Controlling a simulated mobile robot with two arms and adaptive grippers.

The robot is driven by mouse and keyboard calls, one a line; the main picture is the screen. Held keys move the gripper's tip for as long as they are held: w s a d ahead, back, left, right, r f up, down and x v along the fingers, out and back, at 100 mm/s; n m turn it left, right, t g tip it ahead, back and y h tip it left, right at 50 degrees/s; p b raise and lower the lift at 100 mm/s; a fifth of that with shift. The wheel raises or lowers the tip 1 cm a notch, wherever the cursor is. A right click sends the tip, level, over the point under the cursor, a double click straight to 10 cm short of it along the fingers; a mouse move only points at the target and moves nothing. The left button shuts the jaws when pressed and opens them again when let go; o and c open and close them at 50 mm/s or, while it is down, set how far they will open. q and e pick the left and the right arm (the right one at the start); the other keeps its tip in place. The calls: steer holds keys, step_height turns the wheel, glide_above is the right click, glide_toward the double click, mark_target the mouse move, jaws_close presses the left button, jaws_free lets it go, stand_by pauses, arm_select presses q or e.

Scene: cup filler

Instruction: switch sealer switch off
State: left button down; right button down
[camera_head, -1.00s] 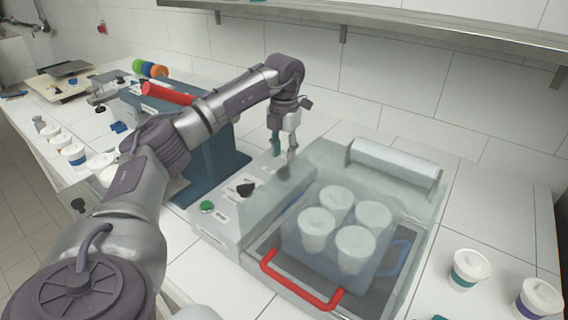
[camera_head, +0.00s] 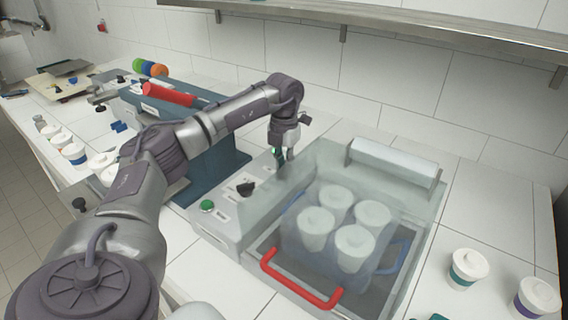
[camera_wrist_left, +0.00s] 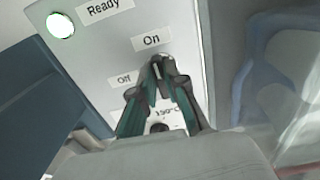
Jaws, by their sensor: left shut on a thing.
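The sealer switch (camera_wrist_left: 159,72) is a small dark lever on the sealer's grey panel, between the "On" and "Off" labels in the left wrist view. It is mostly covered by the fingertips, so its exact setting is hard to tell. My left gripper (camera_wrist_left: 160,66) is shut on it. In the head view my left gripper (camera_head: 282,162) is down at the back of the panel and hides the switch. The sealer (camera_head: 222,228) has a clear cover. The ready light (camera_wrist_left: 60,25) glows whitish-green. My right gripper is not in view.
A black knob (camera_head: 246,188) and a green button (camera_head: 207,206) are nearer on the panel. A blue machine (camera_head: 215,155) stands left. Lidded cups (camera_head: 468,268) stand at right.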

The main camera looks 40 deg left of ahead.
arm_select(q)
steer(key=shift+n, duration=0.3)
steer(key=n+p, duration=0.2)
steer(key=shift+a+r+n, duration=0.1)
steer(key=shift+r+n, duration=0.05)
steer(key=shift+n, duration=0.15)
steer(key=n+p, duration=0.2)
steer(key=n, duration=0.3)
steer(key=shift+a, duration=0.1)
steer(key=n+p, duration=0.2)
steer(key=n, duration=0.3)
steer(key=shift+s+n, duration=0.15)
steer(key=shift+n, duration=0.25)
steer(key=shift+a+n+p, duration=0.1)
steer(key=shift+n+p, duration=0.8)
steer(key=shift+n, duration=1.1)
steer(key=c, duration=1.2)
jaws_free()
steer(key=shift+s, duration=0.1)
